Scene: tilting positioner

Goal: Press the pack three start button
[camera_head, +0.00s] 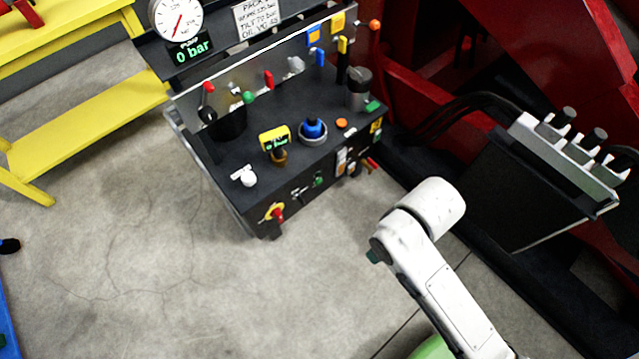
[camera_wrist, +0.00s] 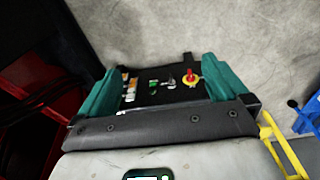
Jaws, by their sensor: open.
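The black power pack (camera_head: 225,165) stands left of my arm in the head view, with a sign that begins "PACK". A small green button (camera_head: 318,181) is on its front face; which control is the start button cannot be read. A red knob on a yellow plate (camera_head: 274,212) is at the front's left end. In the wrist view the front panel shows between my fingers, with a green control (camera_wrist: 153,85) and the red knob (camera_wrist: 191,77). My gripper (camera_wrist: 162,65) is open and empty, apart from the panel. In the head view only a teal bit of it shows.
A gauge (camera_head: 177,17) and a "0 bar" display (camera_head: 192,49) top the pack. Coloured valves and levers stand on it. A lever console (camera_head: 540,180) and red machinery (camera_head: 590,60) are at the right. A yellow bench (camera_head: 85,120) is at the left.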

